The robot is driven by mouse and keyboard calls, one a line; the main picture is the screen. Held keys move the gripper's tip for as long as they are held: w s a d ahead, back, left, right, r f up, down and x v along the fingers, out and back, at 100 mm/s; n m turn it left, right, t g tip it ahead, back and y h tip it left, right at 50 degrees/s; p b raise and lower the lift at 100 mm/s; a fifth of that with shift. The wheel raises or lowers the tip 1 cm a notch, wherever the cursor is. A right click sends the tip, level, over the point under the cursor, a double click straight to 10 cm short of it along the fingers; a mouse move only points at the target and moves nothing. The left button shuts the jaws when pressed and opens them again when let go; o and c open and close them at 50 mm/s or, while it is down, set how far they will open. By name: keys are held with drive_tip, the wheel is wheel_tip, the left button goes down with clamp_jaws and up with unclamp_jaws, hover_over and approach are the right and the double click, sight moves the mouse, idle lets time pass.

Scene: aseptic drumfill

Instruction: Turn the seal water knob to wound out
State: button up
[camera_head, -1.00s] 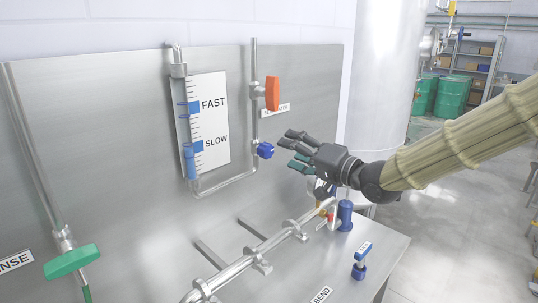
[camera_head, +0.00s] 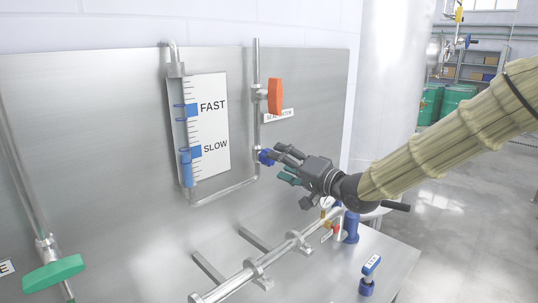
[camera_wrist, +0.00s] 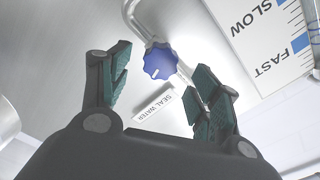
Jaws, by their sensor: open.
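The blue seal water knob (camera_head: 266,157) sits on the thin pipe at the lower right of the flow gauge. In the wrist view the knob (camera_wrist: 160,61) is a lobed blue disc with a white mark, just beyond and between my fingers. A "SEAL WATER" label (camera_wrist: 155,106) is beside it. My gripper (camera_head: 283,163) is close to the knob in the head view, its fingertips pointing left at it and partly covering its right side. In the wrist view the gripper (camera_wrist: 165,90) is open with nothing between its fingers. I cannot tell whether a fingertip touches the knob.
The flow gauge (camera_head: 207,125) with FAST and SLOW marks is left of the knob. An orange handle (camera_head: 275,96) is above it. A green handle (camera_head: 53,273) is at lower left. Below my gripper are a horizontal pipe (camera_head: 232,284) and a blue-topped valve (camera_head: 371,265).

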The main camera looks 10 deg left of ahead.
sight(265, 161)
drive_tip(key=shift+p+x, duration=0.9)
drive_tip(key=shift+x, duration=1.85)
drive_tip(key=c, duration=1)
drive_tip(key=shift+c, duration=0.2)
